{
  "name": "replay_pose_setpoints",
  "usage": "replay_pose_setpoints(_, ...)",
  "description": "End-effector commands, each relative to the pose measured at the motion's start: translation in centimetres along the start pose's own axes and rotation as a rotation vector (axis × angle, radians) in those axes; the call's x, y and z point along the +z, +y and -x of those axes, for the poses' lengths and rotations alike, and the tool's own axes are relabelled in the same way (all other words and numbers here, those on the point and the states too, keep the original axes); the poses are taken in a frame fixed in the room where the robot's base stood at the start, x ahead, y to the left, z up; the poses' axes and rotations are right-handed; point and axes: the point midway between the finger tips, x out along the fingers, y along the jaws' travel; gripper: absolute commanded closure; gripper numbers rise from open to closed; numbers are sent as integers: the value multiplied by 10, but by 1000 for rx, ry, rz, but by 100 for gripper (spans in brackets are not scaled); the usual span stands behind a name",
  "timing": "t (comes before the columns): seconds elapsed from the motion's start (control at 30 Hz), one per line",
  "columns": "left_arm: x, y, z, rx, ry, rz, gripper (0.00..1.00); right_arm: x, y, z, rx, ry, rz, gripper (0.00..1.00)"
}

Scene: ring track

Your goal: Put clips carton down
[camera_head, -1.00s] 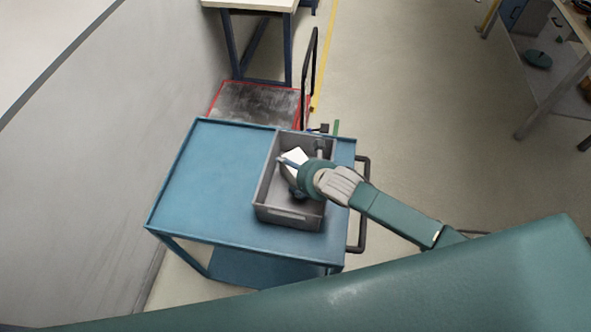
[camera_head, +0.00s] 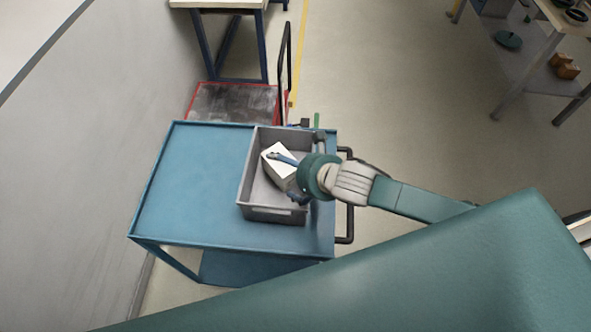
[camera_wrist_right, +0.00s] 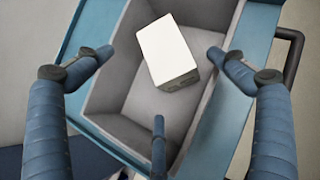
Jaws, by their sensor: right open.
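The clips carton, a small white box (camera_head: 279,164), sits inside a grey open bin; the right wrist view also shows the white box (camera_wrist_right: 168,52), turned at an angle to the bin walls. The grey bin (camera_head: 272,214) stands on the blue cart's right side and also shows in the right wrist view (camera_wrist_right: 110,85). My right gripper (camera_head: 283,177) is over the bin. In the right wrist view the fingers of the gripper (camera_wrist_right: 160,60) are spread on either side of the box, with gaps to it. My left gripper is not in view.
The blue cart (camera_head: 185,190) has a bare top left of the bin and a dark handle (camera_head: 346,195) on its right. A red-edged platform trolley (camera_head: 235,100) stands behind it. A wall is at left. A workbench (camera_head: 545,50) stands at upper right; the floor between is clear.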

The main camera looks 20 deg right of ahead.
Motion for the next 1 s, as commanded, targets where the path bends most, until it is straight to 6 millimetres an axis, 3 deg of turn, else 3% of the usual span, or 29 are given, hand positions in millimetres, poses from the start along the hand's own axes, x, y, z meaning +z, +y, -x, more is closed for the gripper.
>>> replay_pose_setpoints(0.23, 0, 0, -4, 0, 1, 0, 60, 0, 0, 23, 0, 0, 0, 5)
replay_pose_setpoints(1.0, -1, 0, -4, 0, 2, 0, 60, 0, 0, 24, 0, 0, -1, 5)
